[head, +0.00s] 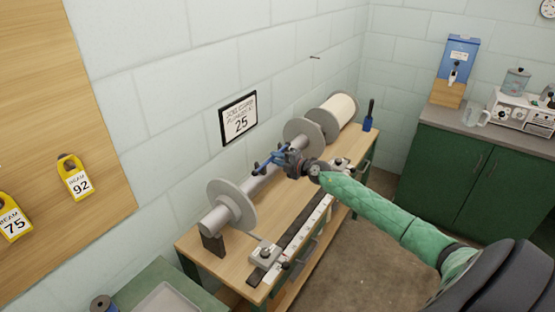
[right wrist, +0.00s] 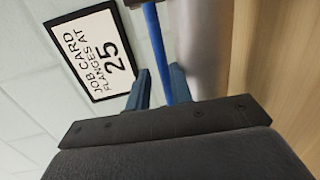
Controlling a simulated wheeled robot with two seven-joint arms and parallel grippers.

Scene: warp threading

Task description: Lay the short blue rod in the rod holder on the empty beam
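The empty beam (head: 262,182) is a bare grey barrel between two grey flanges, lying along the wooden bench by the wall. It also shows as a grey surface in the right wrist view (right wrist: 203,45). My right gripper (head: 270,161) is over the barrel, between the flanges. In the right wrist view its two fingers (right wrist: 158,88) close around a thin blue rod (right wrist: 157,35), which runs out of the top of that view beside the barrel. Whether the rod touches the barrel is unclear. A dark blue holder (head: 369,117) stands at the bench's far end. My left gripper is out of view.
A beam wound with white thread (head: 340,108) is beyond the far flange. A job card reading 25 (head: 239,121) hangs on the wall. A ruled rail with a grey block (head: 264,254) runs along the bench's front edge. Green cabinets (head: 480,175) stand at right.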

